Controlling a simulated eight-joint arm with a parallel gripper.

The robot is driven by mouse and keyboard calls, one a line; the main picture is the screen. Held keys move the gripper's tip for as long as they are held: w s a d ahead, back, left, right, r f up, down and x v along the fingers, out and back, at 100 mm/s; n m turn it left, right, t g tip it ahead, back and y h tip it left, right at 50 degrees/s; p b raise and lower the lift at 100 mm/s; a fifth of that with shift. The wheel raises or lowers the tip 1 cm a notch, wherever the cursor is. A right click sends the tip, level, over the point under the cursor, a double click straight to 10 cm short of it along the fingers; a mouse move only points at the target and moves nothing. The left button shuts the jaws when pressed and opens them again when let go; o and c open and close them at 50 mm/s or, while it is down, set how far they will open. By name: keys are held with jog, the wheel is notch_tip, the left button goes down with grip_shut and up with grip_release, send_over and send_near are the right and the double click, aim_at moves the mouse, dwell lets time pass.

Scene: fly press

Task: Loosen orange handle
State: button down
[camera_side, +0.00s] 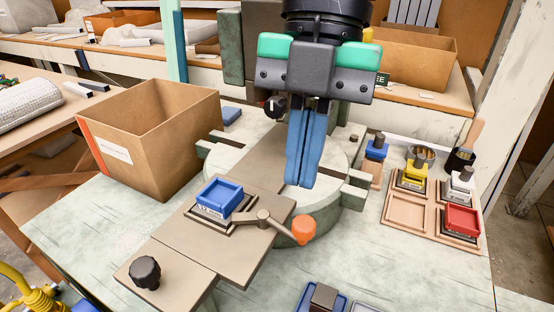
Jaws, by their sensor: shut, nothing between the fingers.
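The orange handle (304,229) is a round knob at the end of a short metal lever (272,218). The lever sits on the brown press plate (180,245), right of a blue square die (218,199) in a dark frame. The knob hangs over the plate's right edge. My gripper (302,185) has long blue fingers pointing down, shut and empty. In the picture it is just above the orange knob, apart from it; its exact height over the plate is hard to tell.
An open cardboard box (155,135) stands at the left. A black knob (145,271) sits at the plate's front. A wooden tray (401,207) at the right holds yellow, white and red dies. A blue tray (306,296) is at the front edge.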

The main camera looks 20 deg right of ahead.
aim_at(296, 236)
jog(key=shift+m, duration=0.5)
notch_tip(296, 236, down, 9)
jog(key=shift+s+a+f, duration=0.15)
jog(key=shift+w+d, duration=0.35)
jog(key=shift+w+d, duration=0.2)
jog(key=shift+d, duration=0.3)
dwell(0.3)
jog(key=shift+w+d, duration=0.4)
jog(key=shift+d, duration=0.3)
jog(key=shift+w+d, duration=0.7)
jog(key=shift+w, duration=0.1)
